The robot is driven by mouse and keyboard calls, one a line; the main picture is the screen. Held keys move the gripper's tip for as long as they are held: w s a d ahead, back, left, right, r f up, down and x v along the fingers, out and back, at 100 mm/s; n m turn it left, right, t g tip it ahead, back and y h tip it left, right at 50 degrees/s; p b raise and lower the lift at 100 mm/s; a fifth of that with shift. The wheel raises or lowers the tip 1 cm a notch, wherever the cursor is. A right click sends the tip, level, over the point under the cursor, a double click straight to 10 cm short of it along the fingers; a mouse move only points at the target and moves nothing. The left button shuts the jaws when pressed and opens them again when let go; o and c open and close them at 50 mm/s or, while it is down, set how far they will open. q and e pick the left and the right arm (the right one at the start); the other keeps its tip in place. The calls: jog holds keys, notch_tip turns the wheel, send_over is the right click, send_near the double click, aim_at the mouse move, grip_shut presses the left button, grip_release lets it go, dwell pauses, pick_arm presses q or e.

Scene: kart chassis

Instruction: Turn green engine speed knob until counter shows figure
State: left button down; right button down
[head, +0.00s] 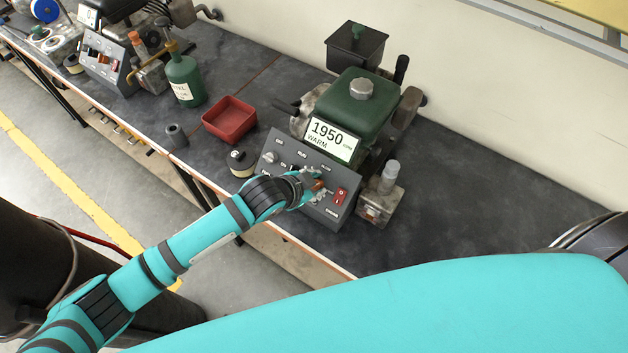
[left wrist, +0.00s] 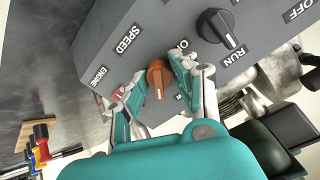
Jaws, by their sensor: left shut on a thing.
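The grey control panel (head: 337,172) stands at the bench's front edge. My left gripper (head: 313,184) reaches it from the left. In the left wrist view the gripper (left wrist: 160,80) has a finger on each side of an orange-brown knob (left wrist: 158,77) and is shut on it. The words ENGINE SPEED are printed beside this knob; it looks orange-brown, not green. A black knob (left wrist: 217,25) marked OFF, ON and RUN sits near it. The counter (head: 332,139) reads 1950, with WARM below. My right gripper is not in view.
A green engine (head: 352,108) stands behind the panel. A red switch (head: 340,196) is on the panel's right, with a small metal box (head: 380,203) beyond. A red tray (head: 230,121) and green bottle (head: 185,82) stand to the left. The bench is clear at right.

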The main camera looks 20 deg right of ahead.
pick_arm(q)
jog(key=shift+m, duration=0.3)
dwell(0.4)
jog(key=c, duration=1)
grip_release()
jog(key=shift+c, duration=0.2)
jog(key=v, duration=1.2)
